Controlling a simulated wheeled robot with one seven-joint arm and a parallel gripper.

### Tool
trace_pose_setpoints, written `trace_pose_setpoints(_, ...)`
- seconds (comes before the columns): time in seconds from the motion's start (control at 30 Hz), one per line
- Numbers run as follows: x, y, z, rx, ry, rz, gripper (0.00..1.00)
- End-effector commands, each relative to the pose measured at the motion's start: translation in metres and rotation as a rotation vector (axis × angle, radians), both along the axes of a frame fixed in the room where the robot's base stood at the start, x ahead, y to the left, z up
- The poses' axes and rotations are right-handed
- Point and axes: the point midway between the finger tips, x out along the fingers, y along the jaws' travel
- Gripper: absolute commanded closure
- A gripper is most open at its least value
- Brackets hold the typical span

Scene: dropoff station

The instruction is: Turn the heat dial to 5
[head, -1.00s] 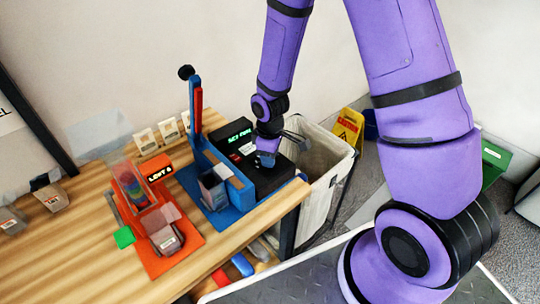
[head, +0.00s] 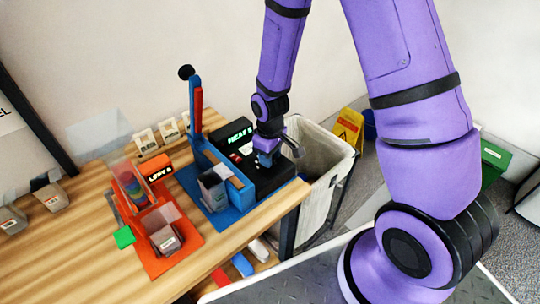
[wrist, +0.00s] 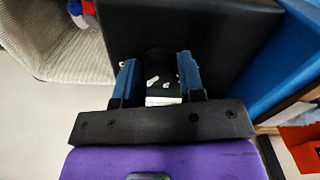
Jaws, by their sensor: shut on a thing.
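The black heat unit (head: 277,182) stands at the right end of the table, with a green-lit display (head: 239,137) at its back. The display reads HEAT and a single character that looks like 5 but is too blurred to be sure. My gripper (head: 265,160) points down over the unit's top. In the wrist view the two blue fingers of my gripper (wrist: 158,75) are closed on either side of the dark round dial (wrist: 158,55). White marks and a white label show between the fingers. The dial is hidden behind the gripper in the head view.
A blue press with an upright lever (head: 195,110) stands just left of the unit. An orange dispenser station (head: 170,262) is further left. A white-lined bin (head: 325,190) stands right of the table. A yellow floor sign (head: 348,127) is behind it.

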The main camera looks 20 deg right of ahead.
Motion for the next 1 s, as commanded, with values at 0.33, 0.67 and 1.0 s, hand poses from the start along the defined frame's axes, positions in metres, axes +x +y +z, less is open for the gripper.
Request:
trace_pose_setpoints(0.33, 0.0, 0.0, 0.0, 0.001, -0.001, 0.001, 0.39)
trace_pose_setpoints(0.67, 0.001, 0.0, 0.017, 0.001, -0.004, 0.0, 0.39)
trace_pose_setpoints(1.0, 0.001, 0.0, 0.073, 0.001, -0.005, 0.0, 0.39)
